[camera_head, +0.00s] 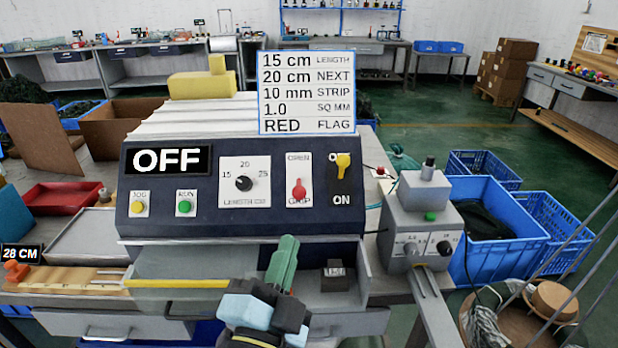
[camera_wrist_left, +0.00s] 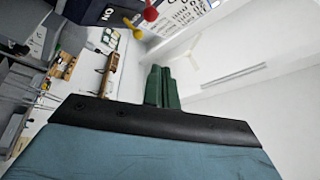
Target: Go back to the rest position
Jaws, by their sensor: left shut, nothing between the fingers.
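My left gripper (camera_head: 283,262) is in front of the dark blue machine (camera_head: 240,190), above its front tray, with its green fingers pointing up. The fingers are shut together with nothing between them; the left wrist view also shows the shut fingers (camera_wrist_left: 163,88). The machine's display (camera_head: 167,160) reads OFF. Its panel has a yellow JOG button, a green RUN button, a length dial, a red OPEN/GRIP lever (camera_head: 299,189) and a yellow OFF/ON switch (camera_head: 342,165) whose handle is up near OFF. My right gripper is not in view.
A grey unit with dials (camera_head: 415,215) stands right of the machine. Blue crates (camera_head: 500,262) stand further right. A red tray (camera_head: 62,198) and cardboard pieces (camera_head: 45,137) are at the left. Green floor is open beyond.

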